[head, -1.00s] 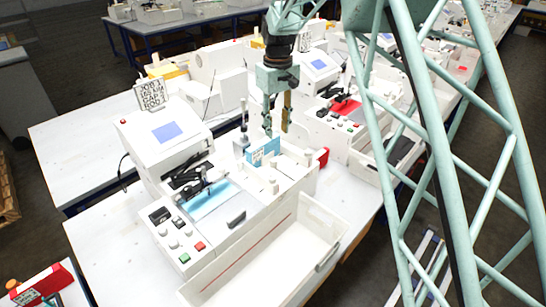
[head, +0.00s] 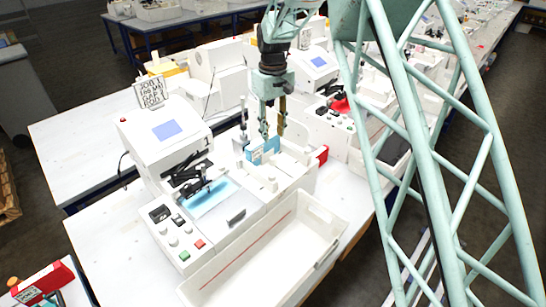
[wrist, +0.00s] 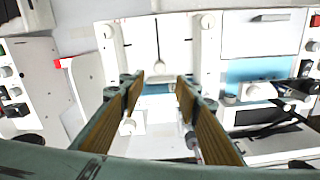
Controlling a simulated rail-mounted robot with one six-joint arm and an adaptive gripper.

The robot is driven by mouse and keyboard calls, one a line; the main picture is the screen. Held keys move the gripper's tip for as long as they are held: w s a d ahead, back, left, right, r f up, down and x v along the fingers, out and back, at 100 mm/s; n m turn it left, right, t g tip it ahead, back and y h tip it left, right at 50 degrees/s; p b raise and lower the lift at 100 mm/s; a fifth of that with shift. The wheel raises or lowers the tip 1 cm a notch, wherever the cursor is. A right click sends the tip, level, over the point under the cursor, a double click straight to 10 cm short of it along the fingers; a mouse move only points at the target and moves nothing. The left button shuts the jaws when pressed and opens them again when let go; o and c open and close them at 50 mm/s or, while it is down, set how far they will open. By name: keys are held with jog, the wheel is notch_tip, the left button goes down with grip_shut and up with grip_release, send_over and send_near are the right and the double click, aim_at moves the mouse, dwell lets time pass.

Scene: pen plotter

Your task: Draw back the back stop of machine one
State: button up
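Machine one (head: 165,135) is the near white plotter with a blue screen. Its open bed section holds a blue plate (head: 262,152) and white walls and posts. My gripper (head: 272,133) points down over this section, by the blue plate. In the wrist view my gripper (wrist: 160,88) is open, its two tan-padded fingers apart with nothing clearly held between them. I cannot tell for certain which part is the back stop; fingers hide some of the bed.
A white empty tray (head: 270,250) stands in front of the machine. A button panel (head: 178,232) is at its near left. A red part (head: 323,155) sticks out at the right end. Another similar machine (head: 335,120) stands close behind on the right.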

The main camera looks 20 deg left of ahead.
aim_at(273, 158)
jog(key=shift+f+p, duration=0.45)
jog(key=shift+f, duration=5.55)
grip_shut()
